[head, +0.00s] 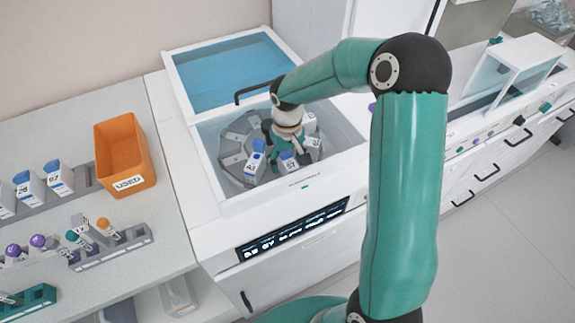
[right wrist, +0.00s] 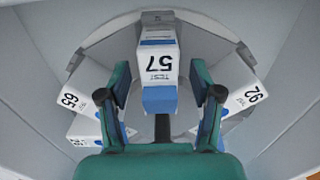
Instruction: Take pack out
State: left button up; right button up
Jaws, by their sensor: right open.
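The packs are white boxes with blue parts, standing in a round carousel (head: 233,150) inside the open white machine (head: 210,185). My right gripper (head: 284,150) reaches down into the machine among them. Pack 57 also shows in the head view (head: 289,161), partly hidden by the gripper. Pack 65 (right wrist: 75,97) is left of the fingers and pack 92 (right wrist: 246,95) right. My left gripper is not in view.
The machine's blue-tinted lid (head: 228,75) stands open behind the well. An orange bin labelled USED (head: 125,155) is on the left counter. Other packs (head: 58,176) stand in a rack beside it, with tube racks (head: 110,247) in front. The well's walls are close around the gripper.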

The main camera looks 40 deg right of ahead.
grip_shut()
jog(key=shift+r, duration=0.1)
dwell(0.3)
